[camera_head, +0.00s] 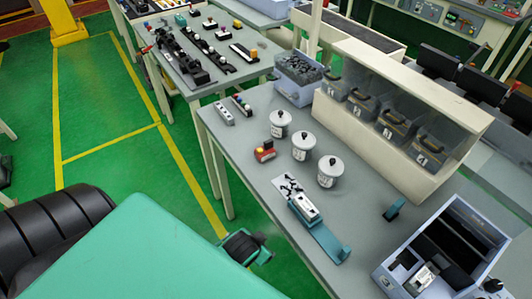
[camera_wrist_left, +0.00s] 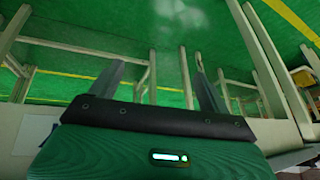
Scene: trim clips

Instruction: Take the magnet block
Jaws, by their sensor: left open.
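I cannot tell for sure which thing is the magnet block. A small dark teal block (camera_head: 394,209) lies alone on the grey table, between the white cabinet and the grey-blue crate. A small red block with yellow and dark parts (camera_head: 264,151) lies left of the lidded pots. My left gripper (camera_wrist_left: 160,82) shows in the left wrist view with its two fingers wide apart and nothing between them. It points at the green floor and pale table legs, away from the tabletop. My right gripper is not in view.
The grey table (camera_head: 245,180) holds three lidded pots (camera_head: 302,147), a teal fixture (camera_head: 325,237) with a white piece, a grey bin of dark parts (camera_head: 298,75), a white cabinet with bins (camera_head: 440,155) and a grey-blue crate (camera_head: 405,285). Bare tabletop surrounds the teal block.

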